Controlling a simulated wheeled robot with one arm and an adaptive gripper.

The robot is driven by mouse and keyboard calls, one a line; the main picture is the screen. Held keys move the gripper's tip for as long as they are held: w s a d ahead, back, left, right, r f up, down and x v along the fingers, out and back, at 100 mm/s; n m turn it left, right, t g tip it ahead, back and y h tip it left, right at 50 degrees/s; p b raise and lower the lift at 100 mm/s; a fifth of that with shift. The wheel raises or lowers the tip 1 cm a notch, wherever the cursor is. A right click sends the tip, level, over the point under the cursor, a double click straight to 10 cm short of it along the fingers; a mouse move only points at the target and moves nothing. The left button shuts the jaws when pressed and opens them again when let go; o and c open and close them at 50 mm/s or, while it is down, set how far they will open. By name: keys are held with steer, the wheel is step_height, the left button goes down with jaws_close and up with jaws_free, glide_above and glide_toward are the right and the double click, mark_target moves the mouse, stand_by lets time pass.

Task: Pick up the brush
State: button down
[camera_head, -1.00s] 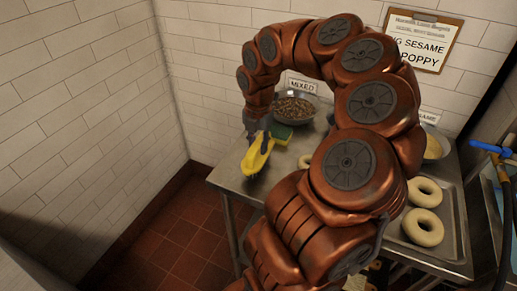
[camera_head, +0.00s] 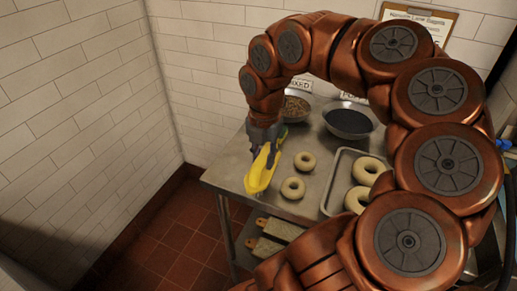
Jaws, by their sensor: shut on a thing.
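The brush (camera_head: 259,172) has a yellow body and is held in my gripper (camera_head: 264,140) over the left front part of the steel table. My gripper's dark fingers are shut on the brush's upper part. The brush hangs tilted, with its lower end near the table's left edge. I cannot tell whether it touches the table. The bristles are not clear from here.
The steel table (camera_head: 229,172) holds several bagels (camera_head: 293,188), a tray (camera_head: 336,181), a dark-filled bowl (camera_head: 348,121) and a bowl of mixed topping (camera_head: 295,108). Two blocks with orange ends (camera_head: 283,229) lie on the lower shelf. Tiled walls close the left and back.

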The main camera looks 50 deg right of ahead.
mark_target(273, 175)
steer(key=shift+s+a+r+b, duration=0.1)
steer(key=shift+s+a+b, duration=0.15)
steer(key=shift+s+a, duration=0.55)
steer(key=shift+s+a+r+b, duration=0.15)
steer(key=shift+s+a+b, duration=0.2)
steer(key=shift+s, duration=0.8)
steer(key=shift+s+a+r+b, duration=0.1)
steer(key=shift+s+a+b, duration=0.05)
steer(key=shift+s+a, duration=0.65)
steer(key=shift+s+d, duration=0.15)
